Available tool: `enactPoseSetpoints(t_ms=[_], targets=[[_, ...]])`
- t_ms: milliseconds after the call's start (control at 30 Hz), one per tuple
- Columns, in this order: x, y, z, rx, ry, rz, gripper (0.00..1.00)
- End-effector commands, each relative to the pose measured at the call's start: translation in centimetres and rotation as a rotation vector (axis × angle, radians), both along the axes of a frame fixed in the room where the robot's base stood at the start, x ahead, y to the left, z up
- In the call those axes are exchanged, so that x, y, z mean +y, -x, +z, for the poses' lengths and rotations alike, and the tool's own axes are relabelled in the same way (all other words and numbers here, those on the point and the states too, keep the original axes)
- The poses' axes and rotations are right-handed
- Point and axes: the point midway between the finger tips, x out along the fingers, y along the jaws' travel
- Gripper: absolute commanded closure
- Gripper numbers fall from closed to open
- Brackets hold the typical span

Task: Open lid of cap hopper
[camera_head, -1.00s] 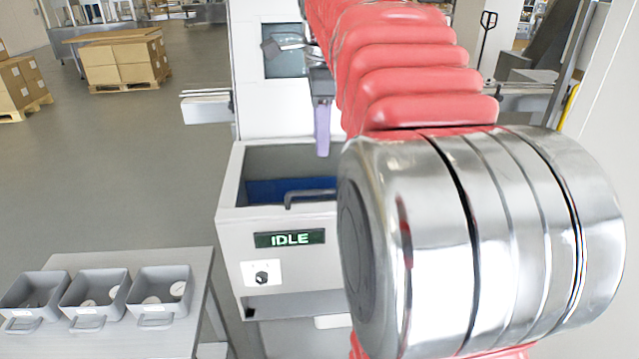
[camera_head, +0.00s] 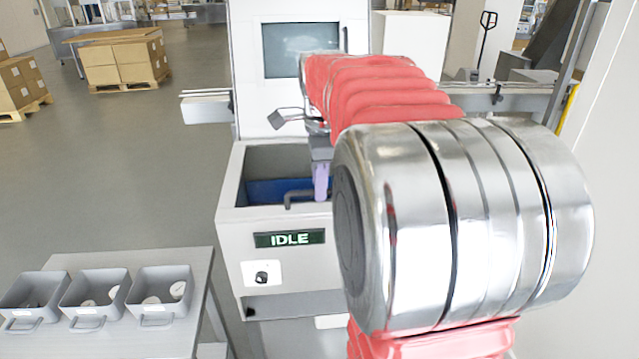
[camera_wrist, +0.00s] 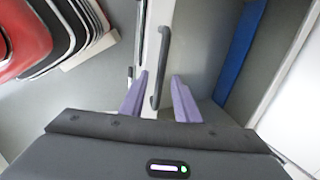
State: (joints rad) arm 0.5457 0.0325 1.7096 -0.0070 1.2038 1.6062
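The cap hopper (camera_head: 228,215) is a light grey box on the white machine, with a lit "IDLE" display on its front. Its grey inside and a blue part (camera_head: 275,190) show from above; I cannot make out whether a clear lid covers them. A dark bar handle (camera_head: 300,194) lies at its front edge, partly behind my arm. My gripper (camera_head: 320,182) points down at this handle. In the wrist view its purple fingers (camera_wrist: 160,78) are open, one on each side of the handle (camera_wrist: 163,55), with gaps visible to both.
A dark knob (camera_head: 262,278) sits below the display. A grey table (camera_head: 195,265) with several grey bins stands at the left front. A screen (camera_head: 290,50) is on the machine behind the hopper. My own arm hides the hopper's right side.

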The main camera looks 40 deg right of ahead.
Motion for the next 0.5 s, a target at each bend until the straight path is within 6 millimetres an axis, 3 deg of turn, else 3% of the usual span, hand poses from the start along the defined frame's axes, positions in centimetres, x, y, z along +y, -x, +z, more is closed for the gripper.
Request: enactPoseSetpoints(t_ms=[367, 500], targets=[[-0.06, -0.1, -0.6, -0.001, 0.001, 0.0, 0.71], [-0.06, -0.1, -0.59, -0.001, 0.001, 0.0, 0.8]])
